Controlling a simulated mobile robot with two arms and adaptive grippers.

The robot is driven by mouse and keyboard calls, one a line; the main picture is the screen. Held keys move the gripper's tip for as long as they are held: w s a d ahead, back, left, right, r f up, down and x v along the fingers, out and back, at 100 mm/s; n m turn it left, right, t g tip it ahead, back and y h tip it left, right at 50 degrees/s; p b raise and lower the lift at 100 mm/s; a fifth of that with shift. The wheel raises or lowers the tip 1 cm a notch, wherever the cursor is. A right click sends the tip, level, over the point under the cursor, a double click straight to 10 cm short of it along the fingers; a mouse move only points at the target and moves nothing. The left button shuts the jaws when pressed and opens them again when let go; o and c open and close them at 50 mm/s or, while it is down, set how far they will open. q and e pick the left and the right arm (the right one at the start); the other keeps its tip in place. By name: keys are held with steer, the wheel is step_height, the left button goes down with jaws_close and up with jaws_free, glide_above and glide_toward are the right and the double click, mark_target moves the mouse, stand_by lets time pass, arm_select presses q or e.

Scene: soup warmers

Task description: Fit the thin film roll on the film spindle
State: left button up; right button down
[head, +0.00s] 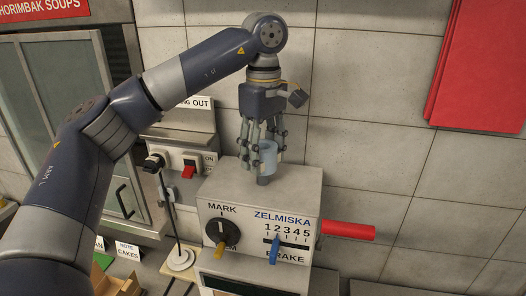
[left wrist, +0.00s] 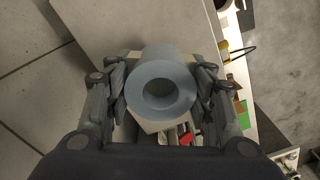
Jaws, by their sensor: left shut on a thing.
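The film roll is a pale blue hollow cylinder (head: 269,154), held upright in my left gripper (head: 261,156) above the ZELMISKA machine (head: 289,192). In the left wrist view the roll (left wrist: 148,106) faces me end-on between the fingers, its round centre hole showing. My left gripper points down and is shut on the roll. A short grey-blue post (head: 264,180), seemingly the spindle, shows directly beneath the roll at the machine top. I cannot tell whether the post enters the roll's hole. My right gripper is not in view.
The machine front has a black MARK knob (head: 221,230) and a blue BRAKE lever (head: 274,250). A red cylinder (head: 347,230) sticks out on its right. A switch box with a red switch (head: 189,170) stands left. The tiled wall is close behind.

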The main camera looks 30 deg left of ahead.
mark_target(263, 168)
arm_select(q)
steer(key=shift+f+b, duration=1.1)
steer(key=shift+f, duration=0.85)
steer(key=o, duration=1.4)
steer(key=shift+r, duration=0.1)
step_height(263, 168, up, 12)
steer(key=shift+w+f, duration=0.1)
